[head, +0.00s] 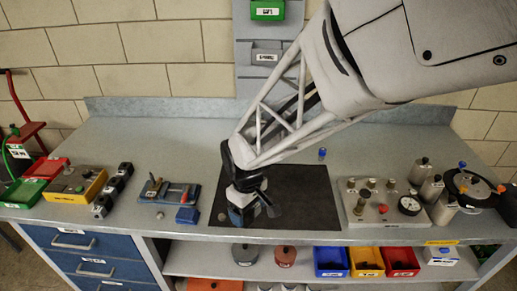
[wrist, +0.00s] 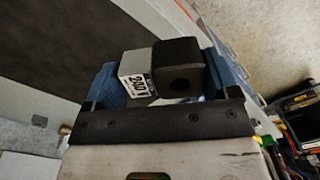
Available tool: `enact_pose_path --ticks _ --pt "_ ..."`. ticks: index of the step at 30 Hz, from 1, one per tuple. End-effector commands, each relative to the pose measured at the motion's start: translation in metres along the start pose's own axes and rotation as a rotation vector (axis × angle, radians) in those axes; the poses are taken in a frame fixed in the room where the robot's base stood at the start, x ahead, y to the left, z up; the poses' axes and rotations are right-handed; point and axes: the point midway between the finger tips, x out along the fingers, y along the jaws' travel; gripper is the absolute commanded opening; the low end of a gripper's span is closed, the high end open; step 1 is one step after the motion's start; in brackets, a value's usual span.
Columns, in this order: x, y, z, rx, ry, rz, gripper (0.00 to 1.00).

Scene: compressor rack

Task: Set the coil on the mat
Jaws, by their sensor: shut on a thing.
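The coil (wrist: 178,68) is a small block, part black and part grey, with a white label reading 240 V. My gripper (head: 246,208) is shut on it; the blue fingers show on either side of the coil in the wrist view. In the head view the gripper hides most or all of the coil. The dark mat (head: 305,195) lies flat on the bench, and my gripper is over its front left part. It also shows as a dark area at the upper left of the wrist view (wrist: 60,45). I cannot tell whether the coil touches the mat.
Left of the mat are a blue fixture (head: 170,192), dark blocks in a row (head: 112,190) and a yellow box (head: 75,185). Right of it stand a gauge manifold (head: 380,205) and grey cylinders (head: 432,190). A small blue-capped item (head: 322,153) is behind the mat. The mat's right half is clear.

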Motion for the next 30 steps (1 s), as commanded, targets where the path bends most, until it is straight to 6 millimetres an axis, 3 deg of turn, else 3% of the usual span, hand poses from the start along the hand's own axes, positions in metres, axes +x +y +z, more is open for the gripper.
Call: enact_pose_path --ticks 6,12,30 --pt "0.016 -0.004 0.052 0.077 0.002 0.006 0.51" --pt "0.025 -0.008 0.078 0.117 0.002 0.008 0.51" --pt "0.027 -0.008 0.081 0.126 0.002 0.009 0.51"
